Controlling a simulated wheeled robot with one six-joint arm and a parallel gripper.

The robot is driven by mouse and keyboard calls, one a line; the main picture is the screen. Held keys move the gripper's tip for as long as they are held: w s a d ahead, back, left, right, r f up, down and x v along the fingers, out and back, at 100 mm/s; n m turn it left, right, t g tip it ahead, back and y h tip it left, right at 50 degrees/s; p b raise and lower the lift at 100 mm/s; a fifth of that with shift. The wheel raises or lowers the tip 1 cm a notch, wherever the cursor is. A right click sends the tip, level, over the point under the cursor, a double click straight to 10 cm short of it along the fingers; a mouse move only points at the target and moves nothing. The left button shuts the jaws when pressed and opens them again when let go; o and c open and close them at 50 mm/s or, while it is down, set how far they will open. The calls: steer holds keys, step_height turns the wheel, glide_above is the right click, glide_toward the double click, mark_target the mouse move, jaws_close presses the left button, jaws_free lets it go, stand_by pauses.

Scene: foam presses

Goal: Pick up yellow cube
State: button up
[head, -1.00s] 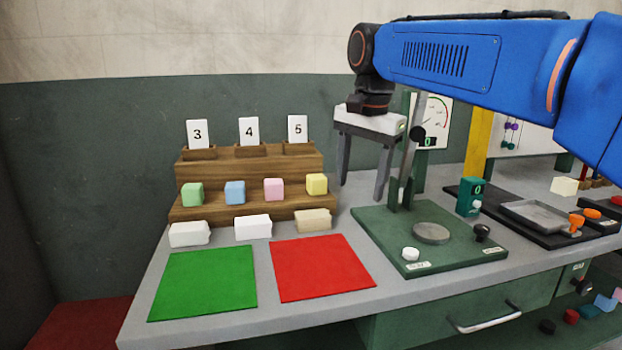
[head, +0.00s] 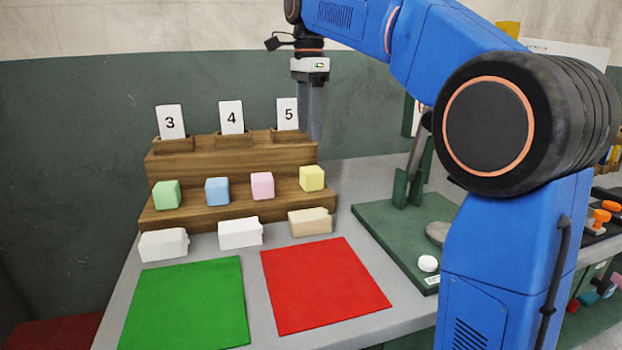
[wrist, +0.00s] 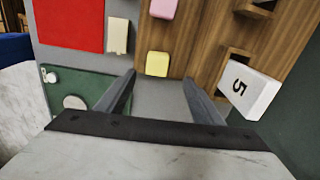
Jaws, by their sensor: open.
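The yellow cube (head: 312,178) sits at the right end of the lower step of the wooden rack (head: 240,205). In the wrist view the yellow cube (wrist: 157,64) lies beyond my fingers, near the middle. My gripper (head: 311,135) points down behind and above the right end of the rack, apart from the cube. In the wrist view my gripper (wrist: 158,82) has its two fingers spread with nothing between them.
A pink cube (head: 262,186), a blue cube (head: 217,191) and a green cube (head: 166,194) share the step. Number cards, including card 5 (head: 287,113), stand above. Pale blocks, a red mat (head: 325,285) and a green mat (head: 185,303) lie in front. A green press (head: 385,220) stands right.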

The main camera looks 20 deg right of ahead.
mark_target(312, 169)
step_height(312, 169, down, 7)
steer(key=shift+f, duration=0.2)
steer(key=shift+s+d+f, duration=0.15)
steer(key=shift+f, duration=1.2)
steer(key=shift+s+d+f, duration=0.1)
steer(key=shift+d+f, duration=0.05)
steer(key=shift+f, duration=1.2)
steer(key=c, duration=1.1)
steer(key=shift+r, duration=0.1)
